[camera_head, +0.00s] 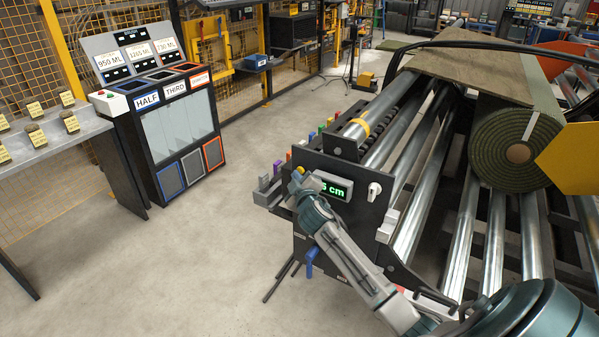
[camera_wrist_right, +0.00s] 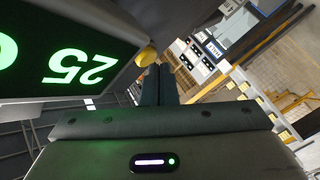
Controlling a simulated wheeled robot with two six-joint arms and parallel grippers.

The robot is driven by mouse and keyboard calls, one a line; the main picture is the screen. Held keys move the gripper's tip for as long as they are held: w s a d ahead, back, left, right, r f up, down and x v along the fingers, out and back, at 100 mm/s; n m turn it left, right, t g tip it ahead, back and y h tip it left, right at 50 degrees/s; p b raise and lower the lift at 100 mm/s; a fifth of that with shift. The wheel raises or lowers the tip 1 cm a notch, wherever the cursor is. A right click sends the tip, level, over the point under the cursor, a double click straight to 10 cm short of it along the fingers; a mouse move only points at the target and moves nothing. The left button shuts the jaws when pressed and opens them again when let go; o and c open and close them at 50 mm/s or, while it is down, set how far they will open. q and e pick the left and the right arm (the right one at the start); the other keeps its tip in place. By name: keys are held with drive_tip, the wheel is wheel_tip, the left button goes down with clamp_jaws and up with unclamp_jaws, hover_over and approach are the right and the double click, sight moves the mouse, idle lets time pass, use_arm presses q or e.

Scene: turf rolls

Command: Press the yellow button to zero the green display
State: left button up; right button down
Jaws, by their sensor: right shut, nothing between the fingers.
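The green display (camera_head: 336,188) is on a dark panel at the end of the roller machine. In the head view it shows "5 cm", with its left part hidden by my right gripper. In the right wrist view the display (camera_wrist_right: 85,66) appears upside down, and its digits look like 25. The yellow button (camera_head: 300,170) is at the panel's upper left, beside the display. It also shows in the right wrist view (camera_wrist_right: 146,56). My right gripper (camera_head: 296,184) is shut and empty, its fingertips (camera_wrist_right: 158,72) close by the button; I cannot tell if they touch. My left gripper is out of view.
A turf roll (camera_head: 517,150) rests on the metal rollers (camera_head: 465,235) at right. A white knob (camera_head: 374,191) is right of the display.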

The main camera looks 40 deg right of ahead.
drive_tip(key=shift+w+d+r, duration=0.1)
drive_tip(key=shift+w+d, duration=0.15)
drive_tip(key=shift+d, duration=0.2)
idle(0.7)
drive_tip(key=shift+s+a+f, duration=0.2)
drive_tip(key=shift+s+a, duration=0.3)
drive_tip(key=shift+a, duration=0.2)
drive_tip(key=a, duration=0.1)
drive_tip(key=s+a, duration=0.1)
drive_tip(key=a, duration=0.1)
drive_tip(key=s+a, duration=0.1)
drive_tip(key=shift+a, duration=0.35)
idle(0.8)
